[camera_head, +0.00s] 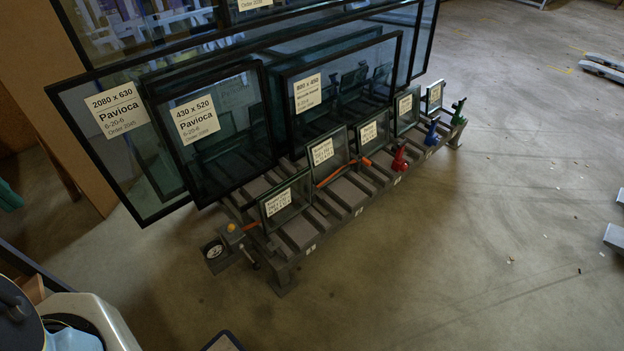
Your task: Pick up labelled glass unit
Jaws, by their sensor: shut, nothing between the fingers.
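Several labelled glass units stand upright, leaning slightly, on a low grey slotted rack. At the front are small units: one at the near left (286,203), one behind it (324,155), another (373,133), and two toward the far right (406,110) and (434,98). Larger dark-framed units stand behind them: one labelled 430 x 520 Pavioca (232,151), one labelled 800 x 450 (318,119), and a wide one labelled 2080 x 630 Pavioca (80,127). The small labels are too blurred to read surely. My gripper is not seen.
The slotted rack (302,236) has red (400,157), blue (432,133) and green (458,111) clamp-like parts and orange bars along its front. Open concrete floor lies right and in front.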

